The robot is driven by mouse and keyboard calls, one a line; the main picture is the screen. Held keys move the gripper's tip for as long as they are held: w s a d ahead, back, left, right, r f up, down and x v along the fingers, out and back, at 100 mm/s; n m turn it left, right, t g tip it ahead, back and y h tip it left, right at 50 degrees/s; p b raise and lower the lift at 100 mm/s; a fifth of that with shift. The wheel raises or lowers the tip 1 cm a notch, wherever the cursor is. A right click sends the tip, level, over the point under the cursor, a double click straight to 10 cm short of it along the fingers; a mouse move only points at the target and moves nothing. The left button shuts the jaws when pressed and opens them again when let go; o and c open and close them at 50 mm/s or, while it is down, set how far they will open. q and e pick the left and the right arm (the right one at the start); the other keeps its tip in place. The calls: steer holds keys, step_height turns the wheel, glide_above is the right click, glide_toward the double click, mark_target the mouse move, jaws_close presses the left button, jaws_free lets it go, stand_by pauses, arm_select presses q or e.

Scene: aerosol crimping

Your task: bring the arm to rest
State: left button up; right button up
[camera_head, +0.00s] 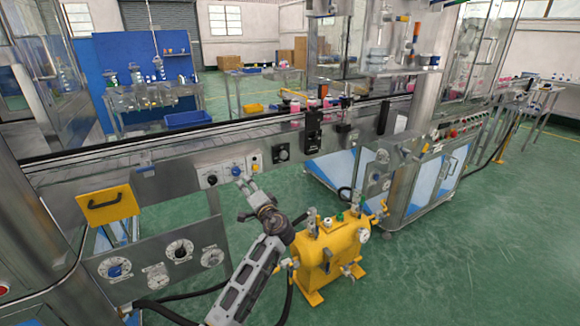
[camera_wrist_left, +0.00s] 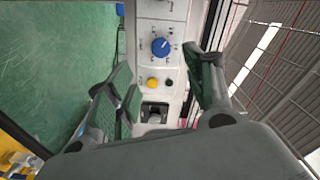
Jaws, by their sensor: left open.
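My left arm (camera_head: 245,285) reaches up from the bottom of the head view. My left gripper (camera_head: 245,184) is open in front of a control panel (camera_head: 222,170) on the conveyor's side. In the left wrist view the two green-padded fingers (camera_wrist_left: 165,88) stand apart, with nothing between them but the view of the panel. I cannot tell exactly how far the fingertips are from the panel. My right gripper is not in view.
A yellow tank (camera_head: 330,250) with valves and hoses stands on the green floor close beside my left forearm. Open floor (camera_head: 460,255) lies to the right.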

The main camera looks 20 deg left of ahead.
arm_select(q)
steer(key=s+d+f+n+g+h, duration=0.15)
steer(key=s+d+f+h, duration=0.25)
steer(key=d+f+h, duration=0.4)
steer(key=s+d+f+g+h, duration=0.3)
steer(key=s+d+f+h, duration=0.15)
steer(key=d+f, duration=0.45)
steer(key=s+d+f+g+h, duration=0.1)
steer(key=s+f+g, duration=0.1)
steer(key=s+f, duration=0.9)
steer(key=s+d+f+g+h+p, duration=0.1)
steer(key=s+f+g, duration=0.2)
steer(key=s+f, duration=0.8)
steer(key=s, duration=0.7)
steer(key=shift+f, duration=0.15)
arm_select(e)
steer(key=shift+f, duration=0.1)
arm_select(q)
steer(key=shift+f+g, duration=0.1)
steer(key=shift+g, duration=0.25)
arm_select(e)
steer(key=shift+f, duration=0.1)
